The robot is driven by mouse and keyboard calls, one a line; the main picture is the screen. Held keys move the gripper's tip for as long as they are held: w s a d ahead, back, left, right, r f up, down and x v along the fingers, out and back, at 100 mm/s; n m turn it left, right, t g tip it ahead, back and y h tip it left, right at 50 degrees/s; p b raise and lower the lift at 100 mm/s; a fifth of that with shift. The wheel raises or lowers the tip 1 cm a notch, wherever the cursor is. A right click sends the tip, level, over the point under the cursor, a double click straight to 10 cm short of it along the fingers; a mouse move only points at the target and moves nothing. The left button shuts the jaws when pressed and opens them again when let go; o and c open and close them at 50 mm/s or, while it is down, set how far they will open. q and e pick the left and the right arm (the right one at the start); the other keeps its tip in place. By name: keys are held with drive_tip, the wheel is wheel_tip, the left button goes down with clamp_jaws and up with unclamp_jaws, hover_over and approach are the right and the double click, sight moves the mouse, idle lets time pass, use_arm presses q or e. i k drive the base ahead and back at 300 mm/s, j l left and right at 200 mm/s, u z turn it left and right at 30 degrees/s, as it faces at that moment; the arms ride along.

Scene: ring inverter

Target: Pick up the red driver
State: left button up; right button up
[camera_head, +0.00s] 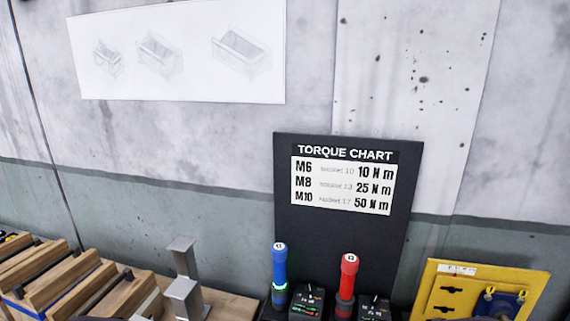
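The red driver (347,280) stands upright in a dark holder at the bottom of the view, right of centre. Its top is red with a round white label, and its lower part is dark. A blue driver (279,268) of similar shape stands upright to its left, with a green glow near its base. The lower ends of both drivers are hard to make out. Neither of my grippers shows in this view.
A black torque chart board (343,225) stands behind the drivers. A yellow panel (475,290) with dark cutouts is at the right. Wooden slotted racks (50,275) and grey metal brackets (184,270) are at the left. A concrete wall (180,140) closes the back.

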sight(344, 297)
drive_tip(key=k+l+z, duration=0.1)
drive_tip(key=l+z, duration=0.9)
drive_tip(key=k+l, duration=0.05)
